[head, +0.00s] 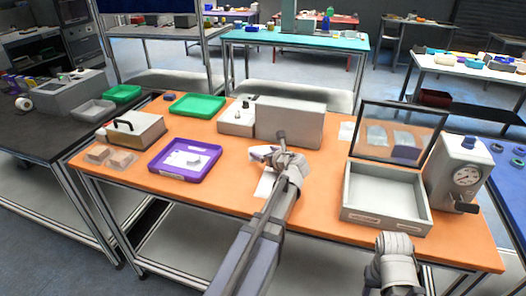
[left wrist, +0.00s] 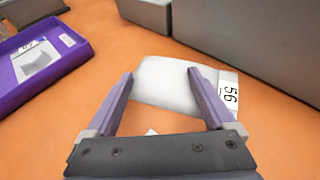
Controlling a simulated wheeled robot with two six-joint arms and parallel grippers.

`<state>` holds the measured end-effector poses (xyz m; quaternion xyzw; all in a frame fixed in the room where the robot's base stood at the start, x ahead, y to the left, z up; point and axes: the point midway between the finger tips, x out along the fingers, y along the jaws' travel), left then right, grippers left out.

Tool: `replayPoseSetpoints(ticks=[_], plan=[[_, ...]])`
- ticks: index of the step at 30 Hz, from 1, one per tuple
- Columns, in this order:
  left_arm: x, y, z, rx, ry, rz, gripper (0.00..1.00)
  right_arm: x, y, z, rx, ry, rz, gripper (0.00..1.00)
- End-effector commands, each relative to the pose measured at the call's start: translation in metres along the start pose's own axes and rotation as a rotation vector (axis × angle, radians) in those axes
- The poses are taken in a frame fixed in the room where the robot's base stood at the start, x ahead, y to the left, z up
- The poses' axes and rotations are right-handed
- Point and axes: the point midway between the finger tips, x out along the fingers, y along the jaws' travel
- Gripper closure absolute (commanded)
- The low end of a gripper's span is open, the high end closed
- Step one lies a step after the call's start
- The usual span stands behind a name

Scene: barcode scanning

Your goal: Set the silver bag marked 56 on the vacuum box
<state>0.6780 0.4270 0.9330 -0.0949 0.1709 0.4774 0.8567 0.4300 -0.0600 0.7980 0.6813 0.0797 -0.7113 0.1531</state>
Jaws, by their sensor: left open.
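The silver bag marked 56 (left wrist: 170,85) lies flat on the orange table in the left wrist view, its white label on the right end. In the head view the bag (head: 262,151) shows partly beside my left gripper (head: 277,157). My left gripper (left wrist: 160,100) is open, its two fingers pointing at the bag, which spans the gap between them. I cannot tell whether they touch it. The vacuum box (head: 383,217) stands to the right with its clear framed lid raised. Part of my right arm shows at the bottom right; its fingers are out of sight.
A purple tray (head: 160,170) with pale items is to the left. A long grey box (head: 290,122) stands just behind the bag. A gauge unit (head: 460,170) stands right of the vacuum box. Another white piece (head: 265,184) lies under my left gripper. Clear table lies between gripper and vacuum box.

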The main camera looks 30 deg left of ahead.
Motion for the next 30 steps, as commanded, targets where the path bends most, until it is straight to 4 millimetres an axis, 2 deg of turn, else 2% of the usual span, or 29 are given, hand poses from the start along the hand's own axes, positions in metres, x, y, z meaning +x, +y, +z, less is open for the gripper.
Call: replayPoseSetpoints(ticks=[1, 3, 12, 18, 25, 30], plan=[[-0.015, 0.001, 0.003, 0.001, 0.0, -0.004, 0.12, -0.008, 0.001, 0.001, 0.0, 0.0, 0.0, 0.5], [-0.03, 0.002, 0.003, 0.0, 0.0, -0.003, 0.12, -0.015, 0.001, 0.001, 0.0, 0.0, 0.0, 0.5], [-0.086, 0.001, 0.003, 0.001, 0.0, -0.003, 0.12, -0.035, 0.003, 0.002, 0.001, 0.0, 0.0, 0.5], [-0.104, 0.001, 0.001, 0.0, 0.0, -0.001, 0.12, -0.041, 0.004, 0.002, 0.001, 0.0, 0.0, 0.5], [-0.108, 0.0, 0.001, 0.0, 0.0, 0.0, 0.12, -0.042, 0.004, 0.002, 0.001, 0.0, 0.0, 0.5], [-0.114, 0.0, 0.017, -0.001, 0.0, 0.0, 0.12, -0.059, 0.006, 0.004, 0.001, 0.0, 0.0, 0.5]])
